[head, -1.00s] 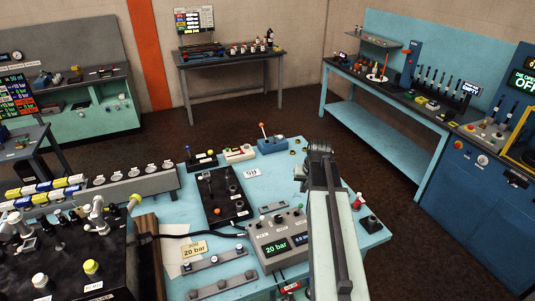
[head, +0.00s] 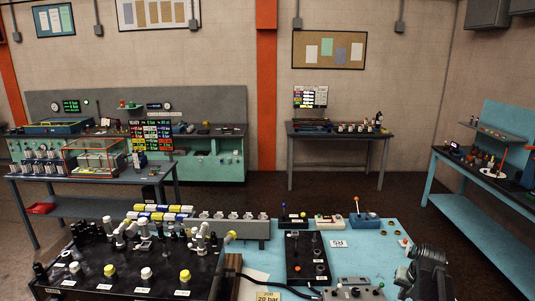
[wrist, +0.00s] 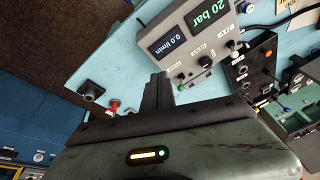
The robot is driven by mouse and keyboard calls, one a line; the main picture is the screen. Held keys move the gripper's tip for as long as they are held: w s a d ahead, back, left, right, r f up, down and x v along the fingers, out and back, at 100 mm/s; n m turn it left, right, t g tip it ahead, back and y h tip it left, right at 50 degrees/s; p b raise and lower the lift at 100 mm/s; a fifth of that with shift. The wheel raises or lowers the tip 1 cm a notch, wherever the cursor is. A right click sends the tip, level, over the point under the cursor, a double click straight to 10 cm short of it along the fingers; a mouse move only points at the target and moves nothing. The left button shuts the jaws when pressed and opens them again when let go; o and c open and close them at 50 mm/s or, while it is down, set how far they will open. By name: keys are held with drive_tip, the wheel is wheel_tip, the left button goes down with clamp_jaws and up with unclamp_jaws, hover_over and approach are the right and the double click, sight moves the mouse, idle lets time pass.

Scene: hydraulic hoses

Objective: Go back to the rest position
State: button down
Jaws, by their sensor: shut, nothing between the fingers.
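My gripper (head: 428,262) is at the lower right of the head view, at the right part of the light blue bench (head: 375,240). In the wrist view my gripper (wrist: 157,90) points up the picture with its fingers together and nothing between them. Just beyond the fingers in that view is a grey unit (wrist: 183,42) with displays reading 20 bar and 0.0 l/min. Whether the fingers touch it cannot be told.
A black panel (head: 307,258) and a red-knobbed lever on a blue base (head: 364,217) sit on the bench. A black hose board (head: 110,275) is at the front left. A red-topped part (wrist: 114,106) is near my gripper. Dark floor lies behind the bench.

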drive_tip(key=a+f+n+b, duration=0.1)
drive_tip(key=a+f+b, duration=0.3)
drive_tip(key=a, duration=0.2)
drive_tip(key=a+f+n+b, duration=0.1)
drive_tip(key=a+f+b, duration=0.4)
drive_tip(key=a, duration=0.2)
drive_tip(key=w+a+f+n+y+b, duration=0.1)
drive_tip(key=a+f+b, duration=0.3)
drive_tip(key=a+f, duration=0.1)
drive_tip(key=shift+a+n+g+b, duration=0.3)
drive_tip(key=shift+a, duration=0.6)
drive_tip(key=shift+n+g, duration=0.5)
drive_tip(key=shift+n, duration=0.2)
drive_tip(key=s+a+f+b, duration=0.1)
drive_tip(key=a+f, duration=0.1)
drive_tip(key=s+a+f+b, duration=0.2)
drive_tip(key=a, duration=0.1)
drive_tip(key=s+a+f+b, duration=0.1)
drive_tip(key=a+b, duration=0.1)
drive_tip(key=a, duration=0.1)
drive_tip(key=shift+s+f, duration=0.15)
drive_tip(key=shift+f, duration=0.25)
drive_tip(key=s+a+g, duration=0.1)
drive_tip(key=s+g, duration=0.1)
drive_tip(key=s, duration=0.4)
drive_tip(key=shift+s+a+f+h+b, duration=0.15)
drive_tip(key=shift+s+f+h+b, duration=0.1)
drive_tip(key=shift+s+h+b, duration=0.05)
